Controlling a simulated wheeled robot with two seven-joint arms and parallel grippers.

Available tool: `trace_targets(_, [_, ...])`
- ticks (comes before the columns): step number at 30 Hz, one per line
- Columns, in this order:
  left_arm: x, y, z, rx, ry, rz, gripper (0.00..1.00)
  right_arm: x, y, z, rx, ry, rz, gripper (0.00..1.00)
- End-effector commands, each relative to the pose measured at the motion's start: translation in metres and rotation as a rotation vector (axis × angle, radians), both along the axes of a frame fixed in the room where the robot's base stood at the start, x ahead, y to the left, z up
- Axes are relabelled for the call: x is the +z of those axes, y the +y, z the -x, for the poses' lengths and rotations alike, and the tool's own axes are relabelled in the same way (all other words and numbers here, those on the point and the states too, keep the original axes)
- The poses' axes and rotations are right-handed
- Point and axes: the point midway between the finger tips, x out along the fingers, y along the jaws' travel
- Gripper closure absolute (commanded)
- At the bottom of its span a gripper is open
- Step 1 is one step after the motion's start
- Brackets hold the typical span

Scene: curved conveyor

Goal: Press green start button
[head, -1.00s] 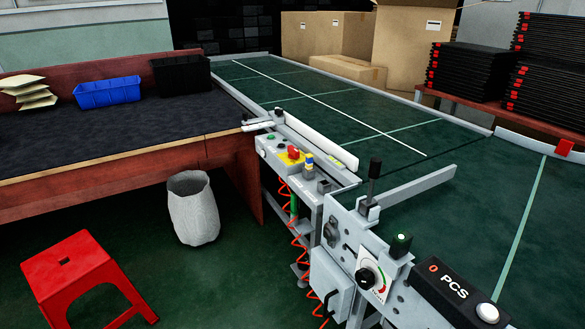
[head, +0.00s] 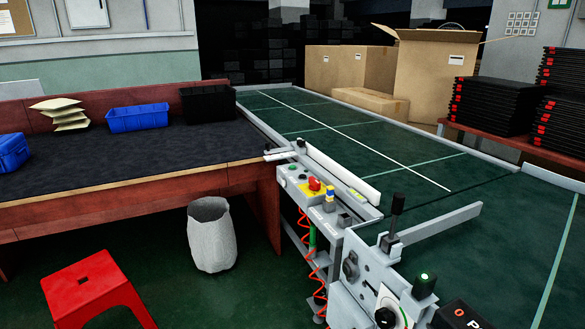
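A green button (head: 424,278) sits on top of a small dark box at the near end of the grey machine frame, lower right in the head view. A second, smaller green button (head: 292,168) is on the light grey control box (head: 300,182) beside the conveyor, near a red mushroom button (head: 314,184) on a yellow base. The frames do not show which green button is the start button. Neither of my grippers is in view.
The dark green conveyor (head: 370,140) curves along the right. A dark-topped workbench (head: 130,165) with blue bins stands left. A red stool (head: 90,285) and a white waste bin (head: 211,235) stand on the floor. Cardboard boxes (head: 335,70) and stacked black trays (head: 490,105) are behind.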

Motion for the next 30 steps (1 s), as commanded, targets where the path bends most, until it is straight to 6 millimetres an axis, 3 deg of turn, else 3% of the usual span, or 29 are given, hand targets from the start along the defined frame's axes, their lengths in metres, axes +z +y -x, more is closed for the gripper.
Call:
trace_targets(1, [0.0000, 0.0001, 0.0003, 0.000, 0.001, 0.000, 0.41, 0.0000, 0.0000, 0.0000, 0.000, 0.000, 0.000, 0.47])
trace_targets(9, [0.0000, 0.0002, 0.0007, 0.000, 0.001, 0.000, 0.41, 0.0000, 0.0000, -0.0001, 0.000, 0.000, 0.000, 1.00])
trace_targets(30, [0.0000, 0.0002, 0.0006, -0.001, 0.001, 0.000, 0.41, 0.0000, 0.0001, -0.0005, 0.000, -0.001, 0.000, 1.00])
